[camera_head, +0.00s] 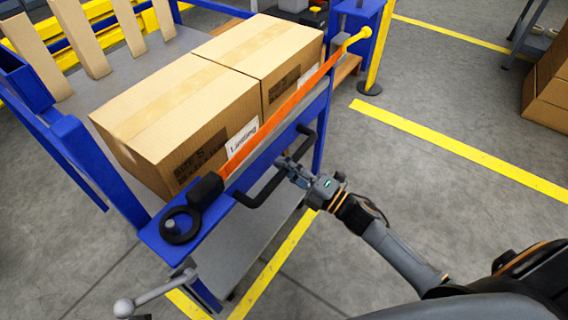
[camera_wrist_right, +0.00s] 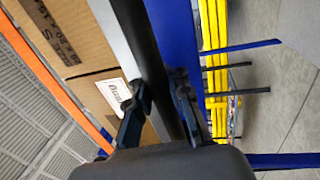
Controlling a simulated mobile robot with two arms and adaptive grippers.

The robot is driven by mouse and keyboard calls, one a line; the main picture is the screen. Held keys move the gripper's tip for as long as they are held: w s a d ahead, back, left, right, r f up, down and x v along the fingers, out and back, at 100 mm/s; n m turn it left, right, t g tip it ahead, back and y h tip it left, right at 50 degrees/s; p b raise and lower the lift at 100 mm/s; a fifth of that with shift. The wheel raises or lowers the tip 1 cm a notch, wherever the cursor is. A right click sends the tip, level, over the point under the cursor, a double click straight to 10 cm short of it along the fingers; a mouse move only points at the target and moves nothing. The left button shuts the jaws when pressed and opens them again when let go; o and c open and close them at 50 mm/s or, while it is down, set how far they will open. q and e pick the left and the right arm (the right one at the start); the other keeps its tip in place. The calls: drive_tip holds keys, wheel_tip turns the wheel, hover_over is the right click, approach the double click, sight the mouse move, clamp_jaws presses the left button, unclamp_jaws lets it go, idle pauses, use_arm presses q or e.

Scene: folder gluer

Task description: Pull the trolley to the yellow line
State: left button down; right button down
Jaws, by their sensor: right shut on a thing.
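The trolley is a blue frame (camera_head: 65,133) with a grey lower shelf and a black handle (camera_head: 262,190) on its near side. Two cardboard boxes (camera_head: 180,115) stand on its top, with an orange strap (camera_head: 285,108) along their near side. My right gripper (camera_head: 289,167) is shut on the handle. The wrist view shows its fingers (camera_wrist_right: 160,105) on both sides of the black bar (camera_wrist_right: 146,50). A yellow line (camera_head: 460,150) runs across the floor to the right of the trolley. Another yellow line (camera_head: 265,275) passes by the trolley's near lower edge. My left gripper is not in view.
A grey lever with a ball end (camera_head: 124,307) shows at the bottom left. A blue and yellow post (camera_head: 377,50) stands behind the trolley's right end. Brown boxes (camera_head: 548,95) sit at the far right. The grey floor between them and the trolley is clear.

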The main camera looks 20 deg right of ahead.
drive_tip(key=shift+s+f, duration=0.1)
drive_tip(key=shift+f, duration=0.3)
drive_tip(key=c, duration=1.2)
unclamp_jaws()
drive_tip(key=shift+r, duration=0.15)
drive_tip(key=shift+r, duration=0.1)
drive_tip(key=v, duration=1.2)
